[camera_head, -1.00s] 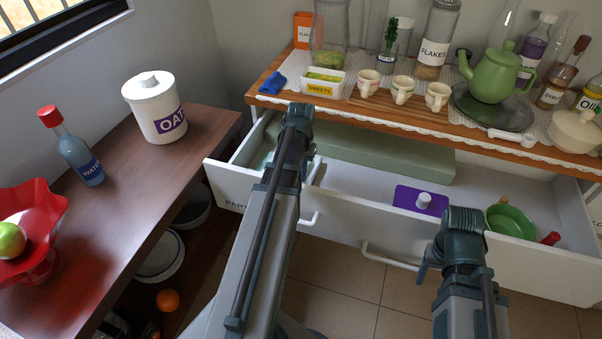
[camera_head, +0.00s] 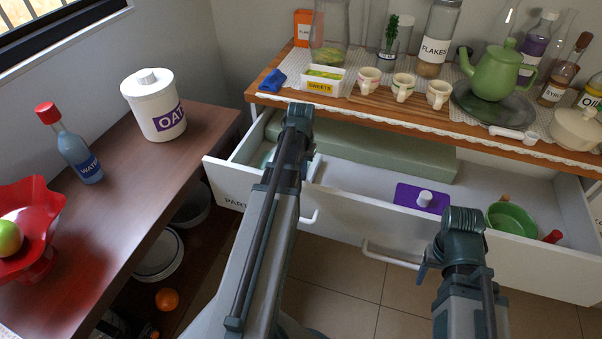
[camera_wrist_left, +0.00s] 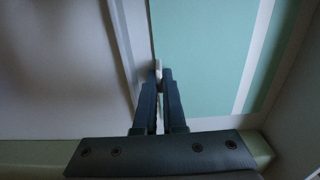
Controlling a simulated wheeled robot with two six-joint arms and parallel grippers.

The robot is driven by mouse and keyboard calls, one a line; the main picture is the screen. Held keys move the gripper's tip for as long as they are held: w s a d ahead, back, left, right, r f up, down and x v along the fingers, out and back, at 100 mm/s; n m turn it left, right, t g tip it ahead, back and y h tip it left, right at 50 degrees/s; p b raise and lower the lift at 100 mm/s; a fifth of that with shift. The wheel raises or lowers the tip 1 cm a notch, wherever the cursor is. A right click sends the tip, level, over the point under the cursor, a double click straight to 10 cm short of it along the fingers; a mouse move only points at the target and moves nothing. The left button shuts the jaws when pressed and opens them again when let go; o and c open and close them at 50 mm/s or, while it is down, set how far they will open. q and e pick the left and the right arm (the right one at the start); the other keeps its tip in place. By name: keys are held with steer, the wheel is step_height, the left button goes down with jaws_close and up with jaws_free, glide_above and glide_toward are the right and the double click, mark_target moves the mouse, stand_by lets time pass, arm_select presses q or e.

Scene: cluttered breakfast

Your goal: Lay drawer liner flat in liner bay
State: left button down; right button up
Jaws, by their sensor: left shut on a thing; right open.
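A mint-green flat sheet with a pale stripe (camera_wrist_left: 200,60), which looks like the drawer liner, shows in the left wrist view; a bit of mint shows in the left part of the open drawer (camera_head: 330,203). My left gripper (camera_wrist_left: 160,72) is shut on a small pale piece at the sheet's left edge; I cannot tell whether that piece belongs to it. In the head view my left arm hides these fingers. A long sage-green slab (camera_head: 390,157) lies along the drawer's back. My right gripper (camera_head: 428,264) is open and empty in front of the drawer, its fingers mostly hidden.
The drawer's right part holds a purple panel with a white knob (camera_head: 422,199) and a green bowl (camera_head: 511,219). Cups, jars and a green teapot (camera_head: 493,75) crowd the counter above. A brown side table (camera_head: 120,185) stands left.

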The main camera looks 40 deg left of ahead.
arm_select(q)
steer(key=shift+f, duration=0.1)
steer(key=c, duration=0.9)
jaws_free()
step_height(320, 180, up, 6)
steer(key=p, duration=0.6)
